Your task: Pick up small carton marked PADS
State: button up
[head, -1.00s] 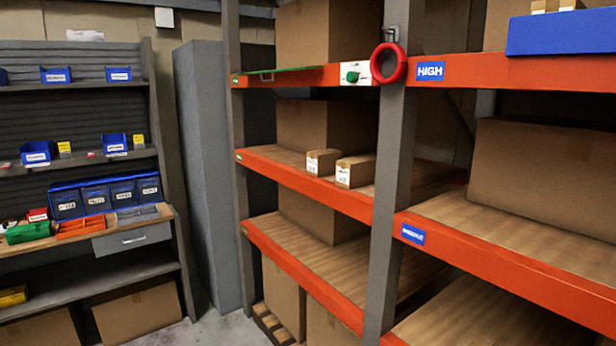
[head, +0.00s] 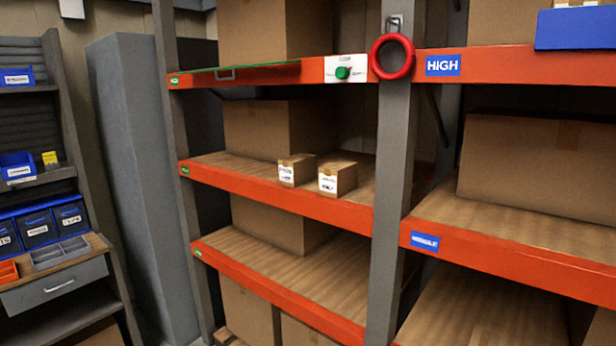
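Two small cardboard cartons with white labels stand side by side near the front edge of the middle shelf (head: 228,162) in the head view. The left small carton (head: 297,170) is a little smaller in the picture, and the right small carton (head: 338,178) sits just beside it with a narrow gap. The print on both labels is too small to read, so I cannot tell which is marked PADS. My gripper and arm are not in view.
A large box (head: 256,130) stands behind the small cartons. A grey upright (head: 394,200) with a red ring (head: 392,57) stands to their right. A workbench with blue bins (head: 36,224) is at the left. Another large box (head: 540,170) fills the right bay.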

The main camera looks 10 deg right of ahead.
aim_at(298, 171)
jog(key=i+j+u, duration=0.2)
jog(key=i+u, duration=0.15)
jog(key=i, duration=0.35)
jog(key=i+u, duration=0.4)
jog(key=i, duration=0.35)
